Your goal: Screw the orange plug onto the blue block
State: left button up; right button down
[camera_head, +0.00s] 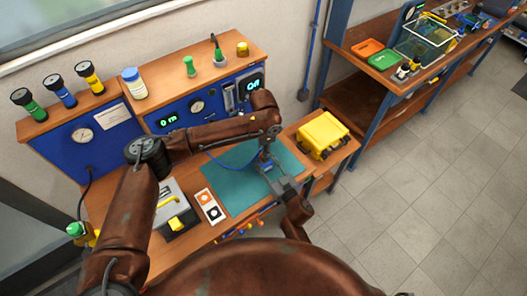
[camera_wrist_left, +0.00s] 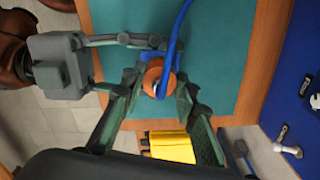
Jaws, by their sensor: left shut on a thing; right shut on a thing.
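The orange plug (camera_wrist_left: 152,76) is between the fingers of my left gripper (camera_wrist_left: 157,88) in the left wrist view, with a blue hose (camera_wrist_left: 178,30) running across it. My left gripper also shows in the head view (camera_head: 265,161), pointing down over the teal mat; it is shut on the plug. My right gripper (camera_head: 284,186) reaches in from the lower right, close below the left one. Its fingers also show at the left of the wrist view and are shut on the blue block, which is mostly hidden beside the plug. I cannot tell whether plug and block touch.
The teal mat (camera_head: 235,192) lies around the grippers on the wooden bench. A grey toolbox (camera_head: 171,222) and a card (camera_head: 209,206) lie left of it. A yellow case (camera_head: 323,133) stands right. Blue gauge panels (camera_head: 87,140) close off the back.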

pick_arm(q)
jog(key=shift+f, duration=0.45)
